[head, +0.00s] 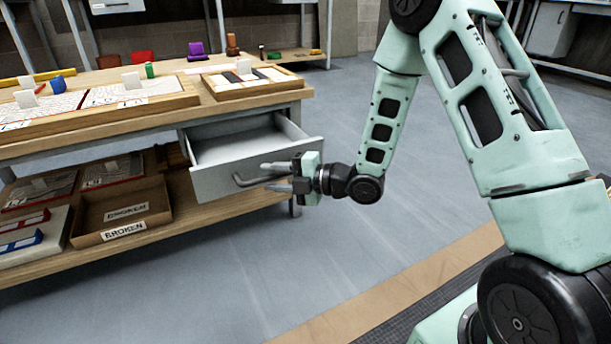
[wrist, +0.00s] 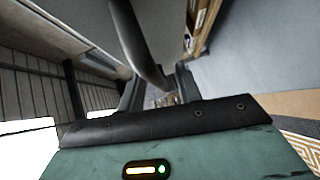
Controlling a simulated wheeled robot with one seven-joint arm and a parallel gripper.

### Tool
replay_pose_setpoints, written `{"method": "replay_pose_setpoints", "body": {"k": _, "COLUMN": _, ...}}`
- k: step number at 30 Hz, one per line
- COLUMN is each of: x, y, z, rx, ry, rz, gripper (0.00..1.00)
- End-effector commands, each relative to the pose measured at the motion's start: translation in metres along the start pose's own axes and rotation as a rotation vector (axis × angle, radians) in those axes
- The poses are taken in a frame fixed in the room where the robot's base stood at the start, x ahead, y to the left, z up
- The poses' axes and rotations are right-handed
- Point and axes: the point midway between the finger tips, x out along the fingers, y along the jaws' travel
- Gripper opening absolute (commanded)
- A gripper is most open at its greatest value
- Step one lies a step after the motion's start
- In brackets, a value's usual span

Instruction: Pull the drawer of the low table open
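The low table (head: 150,128) has a grey drawer (head: 235,150) at its right end, and the drawer stands out from the table front, its empty inside showing. A bar handle (head: 243,181) sits on the drawer front; a dark curved bar, seemingly this handle (wrist: 140,45), shows in the wrist view. My gripper (head: 274,177) is at the right part of the handle, one finger above it and one below in the head view. In the wrist view the fingers (wrist: 158,92) are apart with a gap between them. Contact with the handle is hard to tell.
On the tabletop are mosaic panels (head: 110,112) and several small coloured pieces. The lower shelf (head: 235,199) holds a box labelled "BROKEN" (head: 97,203) and other panels. The grey floor (head: 230,265) in front of the drawer is clear.

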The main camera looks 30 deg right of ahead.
Motion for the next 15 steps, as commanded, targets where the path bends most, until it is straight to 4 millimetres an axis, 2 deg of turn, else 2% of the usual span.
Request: {"method": "replay_pose_setpoints", "body": {"k": 15, "x": -0.114, "y": 0.004, "z": 0.000, "rx": 0.006, "ry": -0.007, "rz": 0.000, "gripper": 0.34}}
